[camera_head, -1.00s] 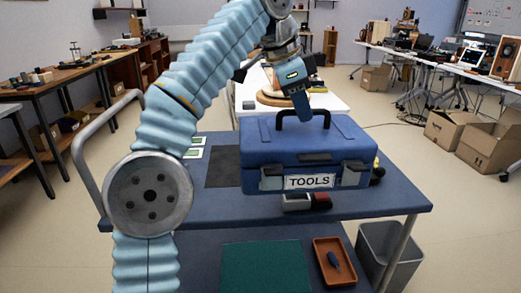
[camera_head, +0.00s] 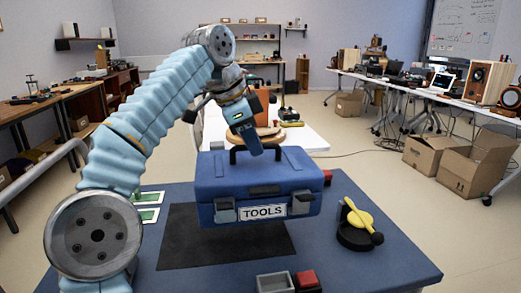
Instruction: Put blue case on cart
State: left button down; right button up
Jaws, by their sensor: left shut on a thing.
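The blue case (camera_head: 257,178), labelled "TOOLS", is upright with its black handle on top. My left gripper (camera_head: 258,149) comes down from above and is shut on that handle. The case is over the black mat (camera_head: 185,250) on the blue top of the cart (camera_head: 400,268). Its underside looks a little above the mat, but I cannot tell the exact gap. The case hides the back part of the mat. My right gripper is out of view.
On the cart top, a black and yellow device (camera_head: 356,225) stands to the right. A grey box (camera_head: 275,283) and a red block (camera_head: 307,280) sit at the front. Green-and-white cards (camera_head: 148,205) lie left. A white table (camera_head: 305,138) stands behind.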

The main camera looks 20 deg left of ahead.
aim_at(221, 156)
pick_arm(q)
jog(key=a+f, duration=0.4)
jog(key=a, duration=0.1)
jog(key=a+f, duration=0.2)
jog(key=shift+w+a, duration=0.4)
jog(key=shift+w+a+f, duration=0.1)
jog(key=shift+a+f, duration=0.4)
jog(key=shift+f, duration=0.1)
jog(key=shift+a+f+b, duration=0.15)
jog(key=shift+f+b, duration=0.1)
jog(key=shift+f, duration=0.65)
jog(key=shift+a+f+b, duration=0.1)
jog(key=shift+f+b, duration=0.15)
jog(key=shift+f, duration=0.65)
jog(key=c, duration=1.6)
grip_release()
jog(key=shift+f, duration=0.15)
jog(key=o, duration=0.5)
jog(key=p+v, duration=0.1)
jog(key=v, duration=1.1)
